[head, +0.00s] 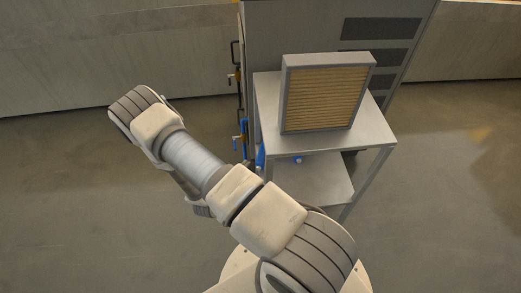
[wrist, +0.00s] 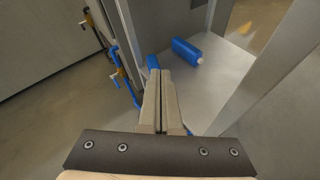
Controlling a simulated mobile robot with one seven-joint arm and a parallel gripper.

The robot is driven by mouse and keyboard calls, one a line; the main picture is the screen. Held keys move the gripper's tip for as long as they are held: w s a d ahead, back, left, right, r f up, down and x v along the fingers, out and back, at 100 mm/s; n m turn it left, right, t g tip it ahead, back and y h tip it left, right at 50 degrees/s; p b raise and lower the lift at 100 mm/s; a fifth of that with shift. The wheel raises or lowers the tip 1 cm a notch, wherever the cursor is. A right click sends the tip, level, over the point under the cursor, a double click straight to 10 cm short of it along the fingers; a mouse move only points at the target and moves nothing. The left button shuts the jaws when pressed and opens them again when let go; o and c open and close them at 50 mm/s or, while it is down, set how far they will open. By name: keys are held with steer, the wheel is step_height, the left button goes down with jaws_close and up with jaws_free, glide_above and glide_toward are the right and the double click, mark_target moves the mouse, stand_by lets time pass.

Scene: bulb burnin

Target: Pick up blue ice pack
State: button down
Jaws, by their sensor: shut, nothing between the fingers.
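My gripper (wrist: 161,75) is shut and empty in the wrist view, its fingertips pointing toward the lower shelf of a metal table. A blue piece (wrist: 153,62) shows just beyond the fingertips, partly hidden by them; it may be the blue ice pack, but I cannot tell its full shape or whether the fingers touch it. It appears to be the blue patch at the shelf's left edge in the head view (head: 260,156). A blue cylinder with a pale cap (wrist: 186,51) lies farther back on the shelf. The head view does not clearly show my fingers.
The metal table (head: 380,140) holds a framed filter (head: 325,95) on top. Its lower shelf (head: 315,185) is mostly bare, with table legs at its corners. Open floor lies left.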

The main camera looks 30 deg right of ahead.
steer(key=s+a+f+n+t+y, duration=0.15)
steer(key=s+f+n+y, duration=0.4)
steer(key=f, duration=0.85)
steer(key=h+b, duration=0.2)
steer(key=b, duration=0.4)
glide_toward(262, 150)
steer(key=shift+y, duration=0.25)
steer(key=x, duration=0.3)
steer(key=r+x, duration=0.1)
steer(key=x, duration=0.2)
steer(key=shift+w+d+f, duration=0.15)
steer(key=shift+w+d, duration=0.2)
steer(key=shift+w, duration=0.05)
steer(key=shift+f, duration=0.25)
steer(key=shift+s+f, duration=0.1)
